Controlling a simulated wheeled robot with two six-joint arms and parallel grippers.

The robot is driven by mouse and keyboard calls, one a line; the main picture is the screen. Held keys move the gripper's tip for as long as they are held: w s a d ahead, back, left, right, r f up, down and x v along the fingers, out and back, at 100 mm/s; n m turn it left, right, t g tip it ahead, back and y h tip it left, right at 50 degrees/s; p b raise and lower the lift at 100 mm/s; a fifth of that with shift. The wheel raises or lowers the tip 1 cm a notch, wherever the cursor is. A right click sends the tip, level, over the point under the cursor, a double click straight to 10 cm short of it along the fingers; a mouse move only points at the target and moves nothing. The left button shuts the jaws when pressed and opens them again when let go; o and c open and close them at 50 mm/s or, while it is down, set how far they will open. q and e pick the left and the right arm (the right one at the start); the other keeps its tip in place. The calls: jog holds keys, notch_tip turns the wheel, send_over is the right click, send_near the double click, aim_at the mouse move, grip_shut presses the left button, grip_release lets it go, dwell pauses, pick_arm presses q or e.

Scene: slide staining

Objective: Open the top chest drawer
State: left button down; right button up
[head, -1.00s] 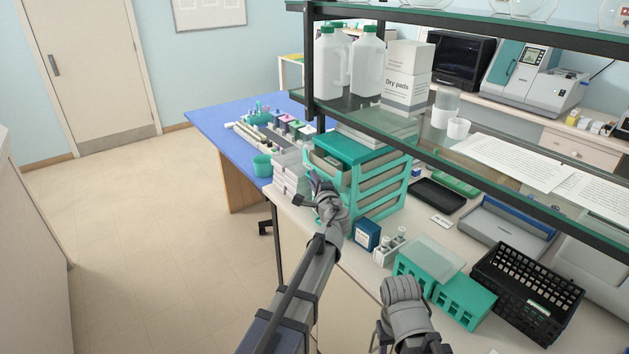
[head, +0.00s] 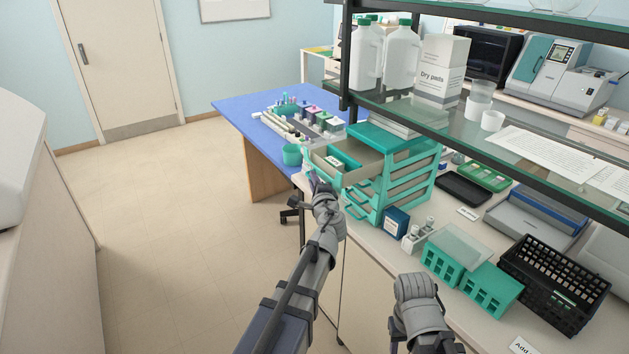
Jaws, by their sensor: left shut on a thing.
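The teal chest of drawers (head: 410,185) stands on the bench in the head view. Its top drawer (head: 371,160) is pulled out toward the left, and its inside shows, with a teal divided insert (head: 346,158) in it. The lower drawers are closed. My left gripper (head: 316,182) is at the front of the top drawer, shut on its handle, which the gripper largely hides. My right arm shows at the bottom of the view, over the bench's front edge; its fingers are too hidden to tell their state.
A dark blue box (head: 396,222), a small vial rack (head: 418,236), teal racks (head: 470,278) and a black rack (head: 553,285) stand right of the chest. A glass shelf (head: 440,125) hangs above. Floor at left is clear.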

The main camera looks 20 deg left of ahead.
pick_arm(q)
jog(key=c, duration=0.9)
grip_release()
jog(key=shift+d, duration=0.1)
jog(key=v, duration=0.7)
jog(key=shift+s+d+p, duration=0.2)
jog(key=shift+s+p, duration=0.1)
jog(key=shift+p, duration=0.05)
